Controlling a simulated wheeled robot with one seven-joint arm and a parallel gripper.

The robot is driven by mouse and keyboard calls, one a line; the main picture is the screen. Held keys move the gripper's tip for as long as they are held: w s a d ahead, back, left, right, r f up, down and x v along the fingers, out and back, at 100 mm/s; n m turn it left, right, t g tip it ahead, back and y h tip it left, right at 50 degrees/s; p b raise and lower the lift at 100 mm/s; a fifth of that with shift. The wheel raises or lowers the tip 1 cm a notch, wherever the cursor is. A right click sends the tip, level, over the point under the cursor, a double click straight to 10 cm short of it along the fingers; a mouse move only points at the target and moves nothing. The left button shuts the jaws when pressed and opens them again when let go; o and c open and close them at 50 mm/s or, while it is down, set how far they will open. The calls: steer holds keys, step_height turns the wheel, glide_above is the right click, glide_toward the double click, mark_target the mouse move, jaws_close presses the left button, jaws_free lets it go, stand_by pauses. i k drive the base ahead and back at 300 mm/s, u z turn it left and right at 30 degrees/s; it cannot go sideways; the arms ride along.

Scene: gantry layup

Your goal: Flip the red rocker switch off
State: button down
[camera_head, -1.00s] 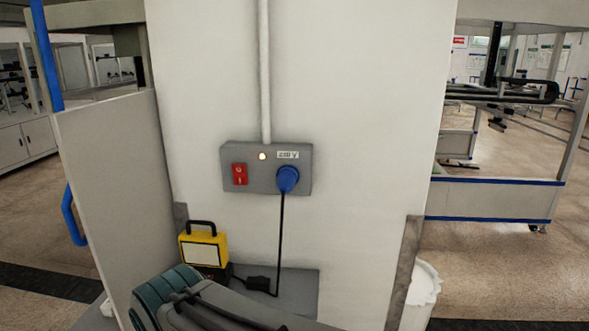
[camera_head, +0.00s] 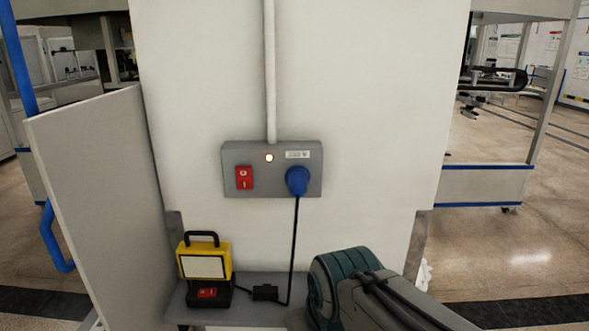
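The red rocker switch (camera_head: 244,177) is on the left of a grey socket box (camera_head: 229,160) on the white pillar. It bears white marks; I cannot tell which side is pressed in. A small round lamp (camera_head: 269,158) above and right of it looks lit. A blue plug (camera_head: 297,181) sits in the box's right side. A second red switch (camera_head: 207,293) shows on the base of the yellow work lamp (camera_head: 204,245) on the shelf below. My arm shows at the lower right, below the box and apart from it. My gripper is not in view.
A grey shelf (camera_head: 254,311) juts out under the box. The black cable (camera_head: 294,245) hangs from the plug to a small black block (camera_head: 265,292) on it. A pale panel (camera_head: 97,190) stands at the left. The wall in front of the box is clear.

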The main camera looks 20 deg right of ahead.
mark_target(244, 174)
steer(key=u, duration=1.75)
steer(key=k, duration=0.7)
steer(key=z, duration=1.1)
steer(key=i, duration=0.5)
